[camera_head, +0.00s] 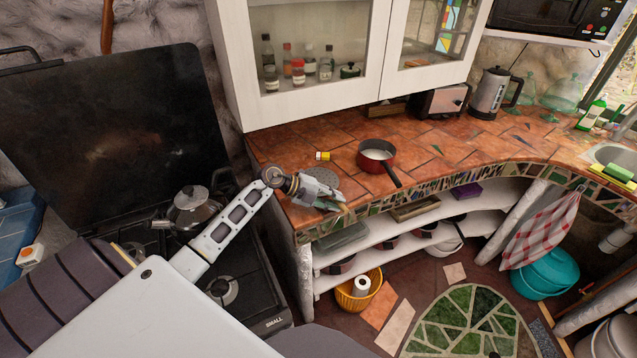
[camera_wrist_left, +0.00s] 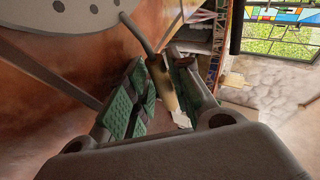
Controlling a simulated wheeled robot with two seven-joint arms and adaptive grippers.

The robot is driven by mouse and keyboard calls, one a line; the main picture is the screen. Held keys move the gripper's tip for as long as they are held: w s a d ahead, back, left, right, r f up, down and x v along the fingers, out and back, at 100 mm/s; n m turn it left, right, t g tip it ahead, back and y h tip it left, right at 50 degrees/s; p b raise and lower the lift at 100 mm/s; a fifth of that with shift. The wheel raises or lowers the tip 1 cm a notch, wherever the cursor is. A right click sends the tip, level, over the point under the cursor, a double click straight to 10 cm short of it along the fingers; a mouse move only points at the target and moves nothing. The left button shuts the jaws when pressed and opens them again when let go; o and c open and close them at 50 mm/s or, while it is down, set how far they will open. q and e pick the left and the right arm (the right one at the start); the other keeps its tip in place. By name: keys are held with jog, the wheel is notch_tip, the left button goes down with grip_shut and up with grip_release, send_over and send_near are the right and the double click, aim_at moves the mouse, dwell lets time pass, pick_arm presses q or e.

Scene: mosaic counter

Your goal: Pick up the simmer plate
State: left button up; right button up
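The simmer plate (camera_head: 325,174) is a flat grey round disc lying on the tiled counter near its front left corner. In the left wrist view its perforated disc (camera_wrist_left: 70,12) shows at the top left, with a thin metal stem leading to a wooden handle (camera_wrist_left: 161,84). My left gripper (camera_head: 332,194) is over the counter edge and covers part of the plate in the head view. Its green-padded fingers (camera_wrist_left: 158,72) are open, one on each side of the handle. The handle appears nearer the right-hand finger; contact is unclear. My right gripper is not visible.
A red saucepan (camera_head: 378,156) stands right of the plate, its handle towards the counter edge. A small yellow-and-white item (camera_head: 322,156) lies behind the plate. Shelves (camera_head: 390,238) are below the counter.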

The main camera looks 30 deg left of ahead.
pick_arm(q)
grip_shut()
notch_tip(320, 180, up, 10)
jog(key=shift+b, duration=0.3)
dwell(0.7)
jog(key=shift+f, duration=0.15)
dwell(0.3)
